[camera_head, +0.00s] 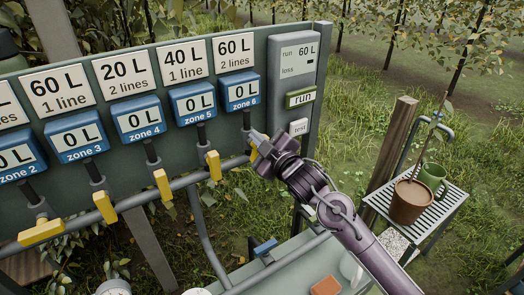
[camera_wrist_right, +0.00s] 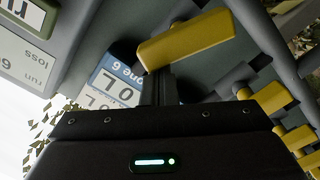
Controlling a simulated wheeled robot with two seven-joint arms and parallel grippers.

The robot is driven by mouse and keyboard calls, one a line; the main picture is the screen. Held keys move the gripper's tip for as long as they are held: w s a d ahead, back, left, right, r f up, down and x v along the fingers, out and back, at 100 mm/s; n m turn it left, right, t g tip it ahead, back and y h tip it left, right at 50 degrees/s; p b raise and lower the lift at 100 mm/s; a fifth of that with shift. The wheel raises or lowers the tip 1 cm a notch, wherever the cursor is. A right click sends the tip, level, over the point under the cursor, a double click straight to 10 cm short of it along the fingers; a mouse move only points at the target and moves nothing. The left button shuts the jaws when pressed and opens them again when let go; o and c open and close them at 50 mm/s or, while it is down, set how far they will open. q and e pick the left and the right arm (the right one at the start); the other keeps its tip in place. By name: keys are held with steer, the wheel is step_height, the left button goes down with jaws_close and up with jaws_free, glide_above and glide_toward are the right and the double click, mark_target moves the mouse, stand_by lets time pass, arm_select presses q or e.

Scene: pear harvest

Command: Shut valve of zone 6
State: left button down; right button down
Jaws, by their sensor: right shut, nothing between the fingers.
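The zone 6 meter (camera_head: 241,91) is a blue box reading 0 L, under a "60 L, 2 lines" card. Below it, the yellow zone 6 valve handle (camera_head: 254,154) is mostly hidden by my right gripper (camera_head: 262,151) in the head view. In the right wrist view this handle (camera_wrist_right: 185,39) lies slantwise just beyond the fingertips (camera_wrist_right: 160,82). My right gripper is shut with nothing between its fingers, close to the handle; I cannot tell whether they touch. My left gripper is out of view.
Yellow handles of zone 5 (camera_head: 214,165), zone 4 (camera_head: 162,184) and zone 3 (camera_head: 104,207) stand upright along the pipe; the zone 2 handle (camera_head: 41,232) lies sideways. The run panel (camera_head: 293,75) is right of zone 6. A slatted stand (camera_head: 447,205) holds a pot and green mug.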

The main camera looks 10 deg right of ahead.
steer(key=shift+w+d, duration=0.1)
steer(key=shift+d, duration=0.15)
steer(key=shift+w+d, duration=0.25)
steer(key=shift+d, duration=0.4)
steer(key=shift+w+d+f, duration=0.3)
steer(key=shift+d+f, duration=0.05)
steer(key=shift+d, duration=0.35)
steer(key=shift+f, duration=0.1)
